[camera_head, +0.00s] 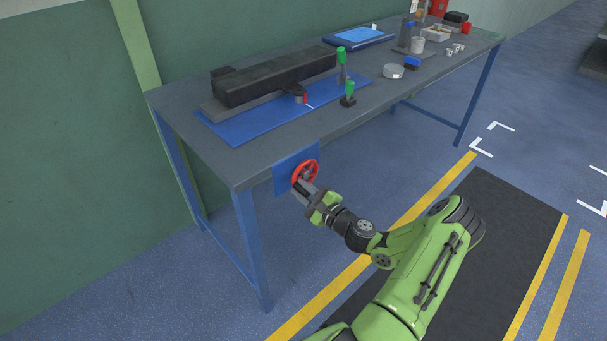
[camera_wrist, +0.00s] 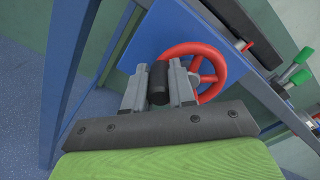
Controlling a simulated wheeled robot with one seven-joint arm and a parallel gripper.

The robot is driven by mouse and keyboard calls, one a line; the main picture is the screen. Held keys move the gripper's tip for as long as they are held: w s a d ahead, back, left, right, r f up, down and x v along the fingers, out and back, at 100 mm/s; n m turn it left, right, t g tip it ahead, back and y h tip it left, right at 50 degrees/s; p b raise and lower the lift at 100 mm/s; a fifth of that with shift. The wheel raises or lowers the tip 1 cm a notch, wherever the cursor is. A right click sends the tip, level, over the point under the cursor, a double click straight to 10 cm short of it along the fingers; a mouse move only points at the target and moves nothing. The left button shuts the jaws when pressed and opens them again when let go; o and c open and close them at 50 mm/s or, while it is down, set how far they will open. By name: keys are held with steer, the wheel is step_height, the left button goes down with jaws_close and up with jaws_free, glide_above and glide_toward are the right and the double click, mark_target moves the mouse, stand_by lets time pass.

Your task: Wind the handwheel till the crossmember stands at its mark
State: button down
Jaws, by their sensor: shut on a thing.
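The red handwheel (camera_head: 313,166) is mounted on a blue plate (camera_head: 283,180) at the bench's front edge. It also shows in the wrist view (camera_wrist: 222,66), partly hidden by my fingers. My gripper (camera_head: 301,187) is at the wheel's lower left side. In the wrist view my gripper (camera_wrist: 158,78) is shut on the wheel's black handle (camera_wrist: 157,84), one finger on each side. A long black beam (camera_head: 275,78), seemingly the crossmember, lies on the bench above the blue sheet. A small red pointer and white line (camera_head: 306,103) show near its front side; I cannot tell their alignment.
Two green-topped posts (camera_head: 341,57) stand on the bench right of the beam. A round silver tin (camera_head: 393,71), a blue tablet (camera_head: 360,36) and small parts sit farther right. A blue bench leg (camera_head: 252,245) stands left of my arm.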

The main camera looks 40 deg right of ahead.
mark_target(307, 167)
steer(key=shift+d+r+p, duration=0.3)
steer(key=shift+r, duration=0.3)
steer(key=shift+d+r+p, duration=0.3)
steer(key=shift+r, duration=0.3)
steer(key=shift+s+f, duration=0.1)
steer(key=shift+f, duration=0.15)
steer(key=shift+d+r+p, duration=0.55)
steer(key=shift+d+r, duration=0.25)
steer(key=shift+d, duration=0.25)
steer(key=shift+f, duration=0.1)
steer(key=shift+d, duration=0.6)
steer(key=c, duration=1)
jaws_free()
steer(key=shift+d, duration=0.2)
steer(key=shift+a+r, duration=0.1)
steer(key=shift+r, duration=0.1)
